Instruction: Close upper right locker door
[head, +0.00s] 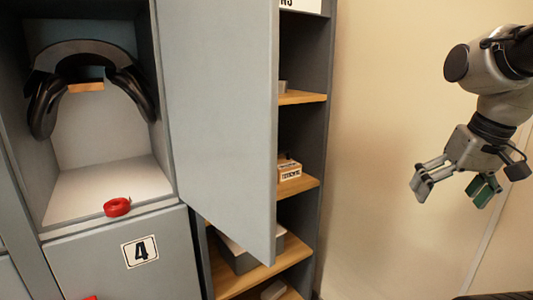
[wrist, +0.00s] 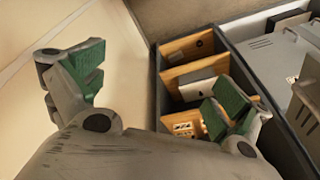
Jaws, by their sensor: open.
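The upper right locker door (head: 222,110) is a tall grey panel, standing open in the middle of the head view. It swings out from the locker (head: 95,160), whose inside shows a black saddle (head: 85,62) near the top and a red tape roll (head: 117,207) on its floor edge. My gripper (head: 455,190) is open and empty at the right of the head view, well apart from the door. In the wrist view my gripper's green-padded fingers (wrist: 155,88) are spread with nothing between them.
Behind the door stands a shelf unit with wooden shelves (head: 302,97) and a small box (head: 289,170). It also shows in the wrist view (wrist: 187,47). Below the open locker is a shut door marked 4 (head: 105,265). Beige wall (head: 390,100) and free room lie between the door and my gripper.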

